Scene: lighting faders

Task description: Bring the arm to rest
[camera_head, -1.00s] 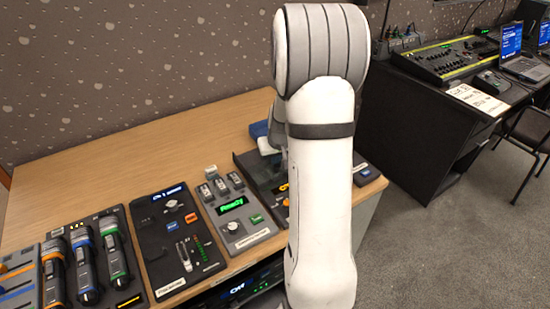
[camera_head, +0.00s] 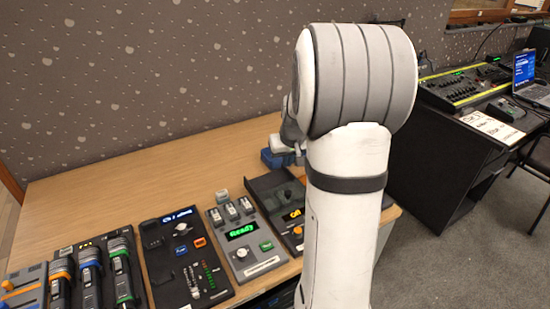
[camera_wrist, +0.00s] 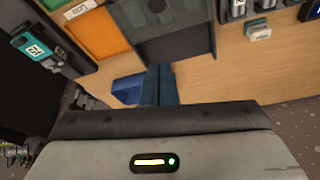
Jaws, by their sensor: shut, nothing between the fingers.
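My arm stands in the right half of the head view, its white upper link upright and its grey ribbed joint (camera_head: 358,80) at the top. My gripper is mostly hidden behind the arm there. In the wrist view my gripper (camera_wrist: 159,72) has its two dark blue fingers together, with nothing between them. The fingers point over the wooden table (camera_wrist: 235,80), with a dark grey panel (camera_wrist: 180,45) just beyond their tips. I cannot tell whether they touch anything.
Several control panels line the table's front, including one reading "Ready" (camera_head: 240,232) and one with colour-banded handles (camera_head: 90,270). The table's back left is clear. A black desk (camera_head: 450,150) stands right.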

